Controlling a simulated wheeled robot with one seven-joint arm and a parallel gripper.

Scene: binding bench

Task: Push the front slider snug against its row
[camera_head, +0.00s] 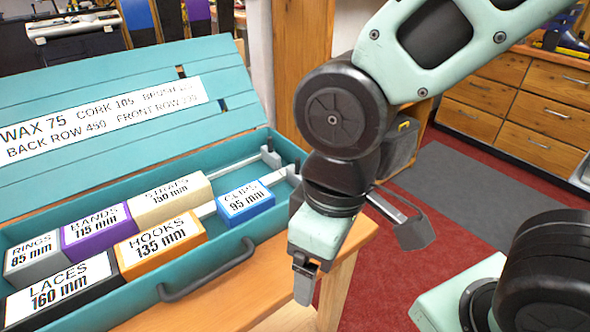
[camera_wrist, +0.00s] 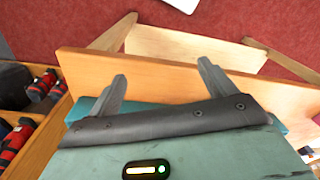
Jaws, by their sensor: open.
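The teal box (camera_head: 225,258) holds two rows of labelled blocks. The front row has black LACES (camera_head: 95,300), orange HOOKS (camera_head: 160,243) and blue CLIPS (camera_head: 246,203), with a small gap between HOOKS and CLIPS. The front slider (camera_head: 292,174) is a pale upright piece near the box's right end, right of CLIPS and apart from it, partly hidden by my arm. The back slider (camera_head: 270,156) stands behind it, well right of the back row. My gripper (camera_head: 305,277) hangs outside the box, to its right; it is open and empty in the wrist view (camera_wrist: 162,82).
The back row holds grey RINGS (camera_head: 33,256), purple BANDS (camera_head: 98,227) and tan STRAPS (camera_head: 170,199). The lid (camera_head: 110,110) stands open behind, with a printed label. A dark handle (camera_head: 208,278) juts from the box front. Wooden drawers (camera_head: 520,100) stand across the red floor.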

